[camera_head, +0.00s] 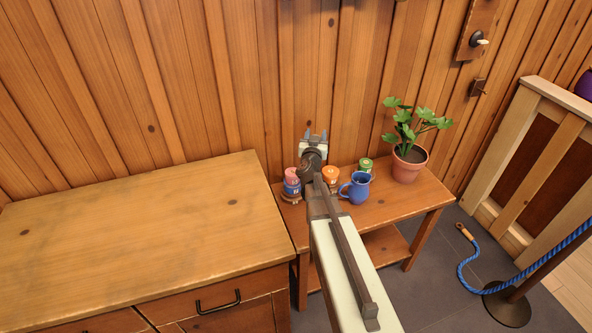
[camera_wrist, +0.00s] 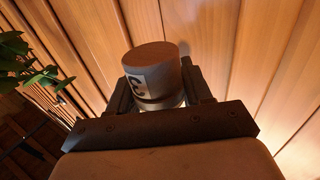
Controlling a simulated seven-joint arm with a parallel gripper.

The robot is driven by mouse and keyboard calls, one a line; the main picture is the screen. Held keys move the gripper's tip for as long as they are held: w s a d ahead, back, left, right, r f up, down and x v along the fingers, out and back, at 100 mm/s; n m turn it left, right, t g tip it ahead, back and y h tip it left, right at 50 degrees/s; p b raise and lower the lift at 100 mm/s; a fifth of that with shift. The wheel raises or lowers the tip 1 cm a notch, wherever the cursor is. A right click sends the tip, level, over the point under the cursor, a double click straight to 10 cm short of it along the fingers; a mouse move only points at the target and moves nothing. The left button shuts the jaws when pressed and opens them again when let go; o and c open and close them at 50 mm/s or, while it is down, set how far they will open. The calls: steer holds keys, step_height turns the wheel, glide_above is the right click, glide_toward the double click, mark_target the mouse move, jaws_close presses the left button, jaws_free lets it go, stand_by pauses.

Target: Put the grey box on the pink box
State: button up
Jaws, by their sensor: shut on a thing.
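My gripper (camera_head: 315,136) is raised above the back of the small wooden table, near the wall. In the wrist view it is shut on a round box (camera_wrist: 154,58) with a brownish-grey top and a white label with a dark mark; I take this for the grey box. It sits between the two fingers (camera_wrist: 155,88).
An orange-topped box (camera_head: 330,174), a green-topped box (camera_head: 366,164) and a blue mug (camera_head: 355,188) stand on the small table (camera_head: 407,195), with a potted plant (camera_head: 409,160) at its right. A larger cabinet (camera_head: 130,230) is on the left. My arm crosses the table's front.

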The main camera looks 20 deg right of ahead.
mark_target(292, 169)
steer(key=shift+s+a+r+n+t+y, duration=0.7)
steer(key=shift+a+n+y, duration=1.4)
steer(key=shift+a, duration=2.7)
steer(key=shift+m+y, duration=0.4)
steer(key=shift+w+f, duration=0.1)
steer(key=shift+f, duration=4.45)
steer(key=shift+f, duration=0.15)
steer(key=o, duration=1)
steer(key=shift+r, duration=0.2)
steer(key=shift+s+a, duration=0.25)
steer(key=shift+s, duration=1)
steer(key=shift+s+a, duration=0.25)
steer(key=shift+s, duration=0.95)
steer(key=shift+s+a, duration=0.25)
steer(key=shift+s, duration=1)
